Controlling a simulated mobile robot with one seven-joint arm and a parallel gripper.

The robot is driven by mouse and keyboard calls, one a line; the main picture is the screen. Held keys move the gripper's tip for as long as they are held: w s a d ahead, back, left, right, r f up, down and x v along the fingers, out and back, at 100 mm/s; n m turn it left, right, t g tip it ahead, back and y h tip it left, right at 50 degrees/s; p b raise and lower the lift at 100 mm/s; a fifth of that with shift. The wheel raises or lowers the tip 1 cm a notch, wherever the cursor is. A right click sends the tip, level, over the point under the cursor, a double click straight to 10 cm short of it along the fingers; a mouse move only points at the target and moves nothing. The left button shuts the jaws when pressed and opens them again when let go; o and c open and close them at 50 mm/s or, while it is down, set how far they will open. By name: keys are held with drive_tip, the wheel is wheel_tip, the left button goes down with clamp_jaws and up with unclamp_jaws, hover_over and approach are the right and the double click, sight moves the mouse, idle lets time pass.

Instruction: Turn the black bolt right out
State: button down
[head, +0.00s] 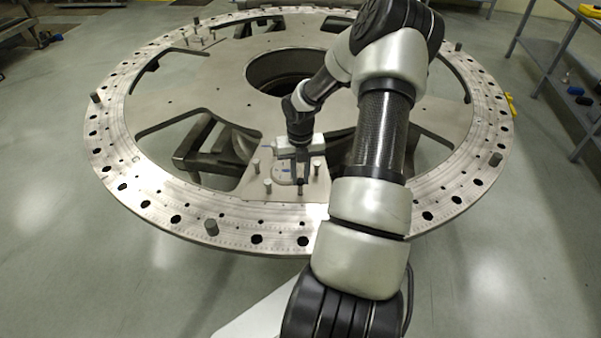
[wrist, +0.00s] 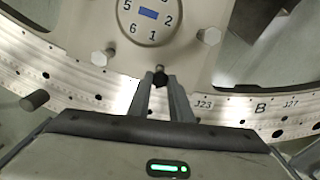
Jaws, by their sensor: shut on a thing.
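The black bolt (wrist: 160,79) stands between the two fingertips of my gripper (wrist: 161,84) in the wrist view, and the fingers are shut on it. In the head view my gripper (head: 300,177) points down at the front of the small metal plate on the ring, and the bolt shows dark (head: 300,189) just below the fingers. The bolt's lower end and its hole cannot be made out. A round numbered dial (wrist: 149,18) with a blue mark lies just beyond the bolt.
Silver bolts (wrist: 209,36) (wrist: 98,58) stand on either side of the black bolt. The large ring plate (head: 160,196) carries many holes and several upright grey pegs (head: 211,227). Wide openings lie inside the ring. A shelf (head: 560,70) stands at the right.

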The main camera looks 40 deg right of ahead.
drive_tip(key=shift+r, duration=3.4)
